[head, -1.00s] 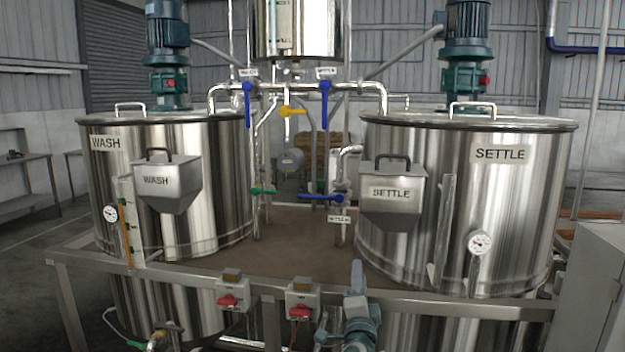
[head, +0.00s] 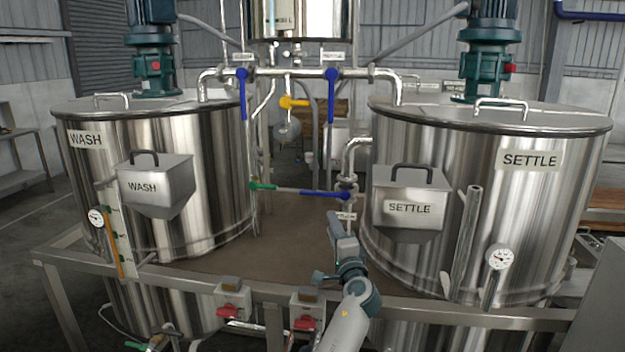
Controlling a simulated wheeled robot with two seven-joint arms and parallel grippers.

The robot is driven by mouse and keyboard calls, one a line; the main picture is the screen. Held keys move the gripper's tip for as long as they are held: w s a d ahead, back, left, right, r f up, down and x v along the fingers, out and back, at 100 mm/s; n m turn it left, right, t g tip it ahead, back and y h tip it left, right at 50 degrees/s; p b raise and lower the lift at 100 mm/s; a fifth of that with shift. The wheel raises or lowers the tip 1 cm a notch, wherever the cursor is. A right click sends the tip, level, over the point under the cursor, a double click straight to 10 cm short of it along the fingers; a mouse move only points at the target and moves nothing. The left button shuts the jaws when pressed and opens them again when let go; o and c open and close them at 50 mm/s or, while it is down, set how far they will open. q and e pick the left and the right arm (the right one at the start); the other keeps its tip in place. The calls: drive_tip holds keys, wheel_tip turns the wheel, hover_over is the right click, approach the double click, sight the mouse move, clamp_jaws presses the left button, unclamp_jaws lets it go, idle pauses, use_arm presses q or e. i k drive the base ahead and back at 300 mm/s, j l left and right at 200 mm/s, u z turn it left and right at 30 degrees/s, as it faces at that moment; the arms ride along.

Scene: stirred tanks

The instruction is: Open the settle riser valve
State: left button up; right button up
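A blue lever handle (head: 322,194) lies horizontal across the vertical riser pipe (head: 351,165) left of the SETTLE tank (head: 462,180). A small white tag (head: 346,216) sits just below it; its lettering is too small to read surely. This looks like the settle riser valve, with its lever crosswise to the pipe.
Two other blue levers (head: 243,92) (head: 331,95) hang down from the upper pipe. A yellow lever (head: 292,102) is between them; a green lever (head: 262,186) is left of the riser. The WASH tank (head: 190,190) stands left. A metal rail (head: 180,279) with red switches (head: 309,323) runs in front.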

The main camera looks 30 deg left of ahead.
sight(321, 194)
drive_tip(key=i+j, duration=0.2)
drive_tip(key=j, duration=0.15)
drive_tip(key=i+j, duration=0.15)
drive_tip(key=j, duration=0.15)
drive_tip(key=i+j, duration=0.2)
drive_tip(key=j, duration=0.15)
